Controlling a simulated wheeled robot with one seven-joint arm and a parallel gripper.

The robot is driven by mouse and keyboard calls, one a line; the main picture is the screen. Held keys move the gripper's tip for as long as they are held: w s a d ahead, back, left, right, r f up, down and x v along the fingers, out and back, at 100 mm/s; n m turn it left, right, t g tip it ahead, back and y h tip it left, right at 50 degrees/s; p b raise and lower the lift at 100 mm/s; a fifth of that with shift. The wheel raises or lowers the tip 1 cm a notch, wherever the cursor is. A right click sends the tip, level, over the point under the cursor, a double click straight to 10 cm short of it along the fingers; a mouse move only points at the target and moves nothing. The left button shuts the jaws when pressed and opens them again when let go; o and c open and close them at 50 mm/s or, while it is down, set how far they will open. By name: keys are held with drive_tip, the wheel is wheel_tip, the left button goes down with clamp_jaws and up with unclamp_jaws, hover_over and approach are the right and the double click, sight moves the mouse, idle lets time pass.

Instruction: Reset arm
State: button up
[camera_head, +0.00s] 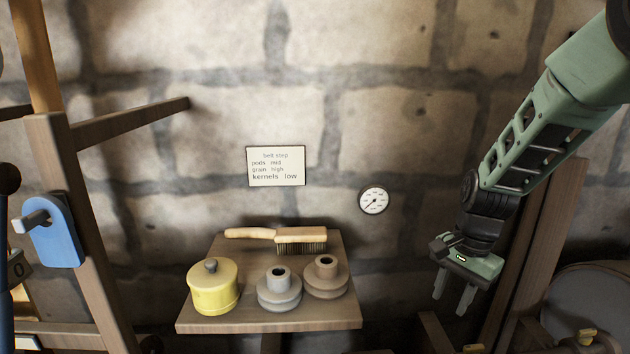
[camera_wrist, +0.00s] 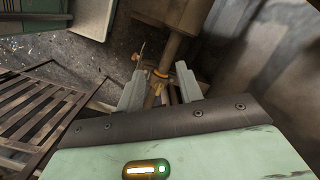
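My gripper (camera_head: 454,296) hangs at the right of the head view, pointing down, to the right of the small wooden shelf and apart from it. Its two grey fingers are spread with nothing between them. In the wrist view the fingers (camera_wrist: 160,88) also stand apart, with a post and a yellow fitting seen beyond them in the background. My green arm reaches in from the upper right corner.
A wooden shelf (camera_head: 220,326) holds a yellow lidded pot (camera_head: 213,292), two stepped pulleys (camera_head: 279,294) (camera_head: 325,281) and a brush (camera_head: 298,236). A sign (camera_head: 276,166) and a gauge (camera_head: 373,201) are on the stone wall. A wooden frame with a blue lever plate (camera_head: 55,236) stands left; wooden posts (camera_head: 545,240) stand close to my gripper.

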drive_tip(key=s+a+r+n, duration=0.5)
drive_tip(key=s+a+n, duration=0.2)
drive_tip(key=s+a, duration=0.2)
drive_tip(key=s+a+r+n, duration=0.1)
drive_tip(key=s+a+n, duration=0.1)
drive_tip(key=s+n, duration=0.3)
drive_tip(key=s+a+r+n+h, duration=0.1)
drive_tip(key=s+n, duration=0.5)
drive_tip(key=s, duration=0.5)
drive_tip(key=shift+a+r+n+p, duration=0.3)
drive_tip(key=shift+a, duration=0.05)
